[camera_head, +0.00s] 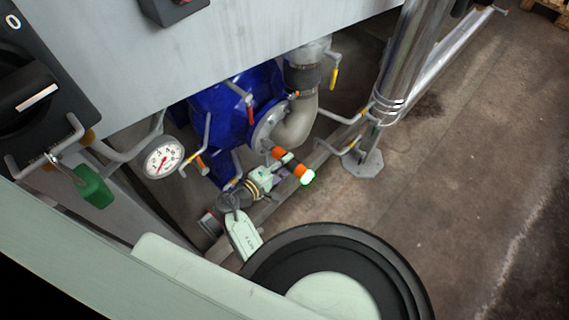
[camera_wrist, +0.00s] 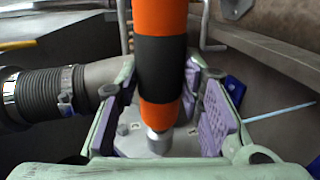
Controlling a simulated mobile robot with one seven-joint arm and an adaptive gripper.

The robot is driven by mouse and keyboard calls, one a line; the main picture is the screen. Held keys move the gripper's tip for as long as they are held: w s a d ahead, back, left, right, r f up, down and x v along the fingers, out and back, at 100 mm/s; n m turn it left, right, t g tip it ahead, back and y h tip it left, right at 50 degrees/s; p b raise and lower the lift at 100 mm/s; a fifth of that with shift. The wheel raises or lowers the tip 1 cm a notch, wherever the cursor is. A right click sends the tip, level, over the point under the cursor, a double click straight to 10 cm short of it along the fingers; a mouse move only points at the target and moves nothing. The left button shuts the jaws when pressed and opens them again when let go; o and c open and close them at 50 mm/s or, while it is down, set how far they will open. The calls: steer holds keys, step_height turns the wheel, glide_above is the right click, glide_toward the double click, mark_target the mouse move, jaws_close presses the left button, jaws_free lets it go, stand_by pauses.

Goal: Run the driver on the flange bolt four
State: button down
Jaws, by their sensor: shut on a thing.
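The driver (camera_head: 298,169) is an orange tool with a black middle band. In the head view its outer end glows green and its other end points up-left towards the pipe flange. My gripper (camera_head: 282,163) is shut around the driver from below left. In the wrist view the driver (camera_wrist: 161,62) stands between the purple pads of my gripper (camera_wrist: 188,105), with a grey metal tip at its lower end. The grey flange (camera_head: 264,128) joins the beige pipe elbow to the blue housing. I cannot make out the separate flange bolts or tell whether the tip touches one.
The blue housing (camera_head: 216,112) sits under a grey machine panel (camera_head: 230,45). A pressure gauge (camera_head: 163,157) and several bent handles surround it. A steel post (camera_head: 405,60) with a foot plate stands to the right. The concrete floor (camera_head: 460,150) at right is clear.

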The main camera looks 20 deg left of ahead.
mark_target(295, 173)
steer(key=shift+w+a+r+b, duration=0.1)
steer(key=shift+w+a+b, duration=0.1)
steer(key=shift+a, duration=0.4)
steer(key=shift+w+a+r+b, duration=0.1)
steer(key=shift+w+a+b, duration=0.1)
steer(key=shift+a, duration=0.35)
stand_by(1.3)
steer(key=shift+s+d, duration=0.1)
steer(key=shift+d, duration=0.05)
stand_by(0.3)
steer(key=shift+s+d+f+p, duration=0.1)
steer(key=shift+s+d+p, duration=0.15)
steer(key=shift+d, duration=0.35)
steer(key=shift+s+d+r+p, duration=0.15)
steer(key=shift+d+p, duration=0.15)
steer(key=shift+d, duration=0.3)
steer(key=shift+s+d+f+p, duration=0.15)
steer(key=shift+s+d+p, duration=0.1)
steer(key=shift+d, duration=0.35)
steer(key=shift+s+d+p, duration=0.25)
steer(key=shift+d, duration=0.45)
steer(key=shift+s+d+p, duration=0.2)
steer(key=shift+d+p, duration=0.05)
steer(key=shift+d, duration=0.45)
